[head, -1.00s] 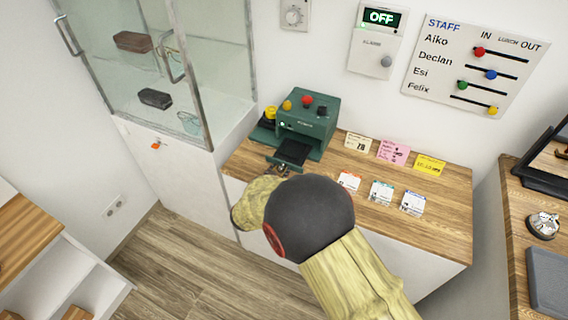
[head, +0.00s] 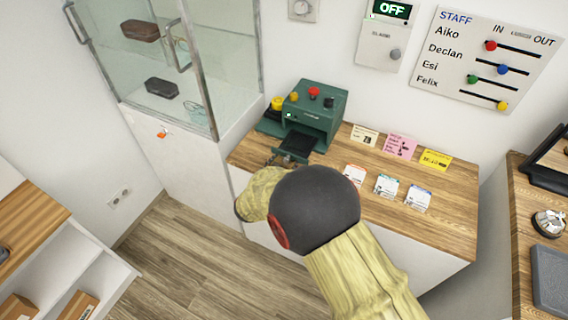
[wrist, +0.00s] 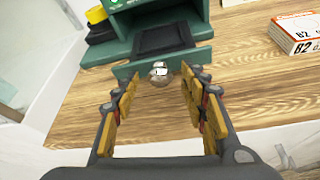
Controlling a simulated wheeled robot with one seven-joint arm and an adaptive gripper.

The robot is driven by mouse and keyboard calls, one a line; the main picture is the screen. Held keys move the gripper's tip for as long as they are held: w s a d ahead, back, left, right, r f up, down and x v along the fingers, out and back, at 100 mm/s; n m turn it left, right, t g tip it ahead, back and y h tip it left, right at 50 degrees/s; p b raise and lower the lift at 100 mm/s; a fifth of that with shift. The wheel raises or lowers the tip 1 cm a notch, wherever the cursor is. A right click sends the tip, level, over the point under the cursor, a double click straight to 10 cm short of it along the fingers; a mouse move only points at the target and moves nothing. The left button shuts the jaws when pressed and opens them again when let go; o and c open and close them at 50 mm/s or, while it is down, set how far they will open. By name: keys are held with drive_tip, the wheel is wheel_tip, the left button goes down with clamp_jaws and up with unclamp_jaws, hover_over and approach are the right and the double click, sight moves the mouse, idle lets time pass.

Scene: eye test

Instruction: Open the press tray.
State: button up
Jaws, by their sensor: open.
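The press (head: 313,108) is a green box with coloured buttons on top, at the back left of the wooden counter. Its dark tray (head: 297,146) shows in front of the body, also in the wrist view (wrist: 163,38). A green front strip (wrist: 128,70) carries a round metal knob (wrist: 160,74). My gripper (wrist: 158,82) is open, its yellow-padded fingers on either side of the knob's line, with the knob at about the fingertips. I cannot tell if they touch it. In the head view my gripper (head: 274,162) is mostly hidden behind my arm.
Several small cards, including a pink one (head: 400,146), stand on the counter (head: 448,206) right of the press. A boxed item (wrist: 298,34) is right of my gripper. A glass cabinet (head: 208,75) adjoins on the left. Floor (head: 185,240) in front is clear.

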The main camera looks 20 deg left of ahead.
drive_tip(key=v, duration=1.1)
drive_tip(key=shift+s, duration=0.3)
drive_tip(key=shift+r, duration=0.1)
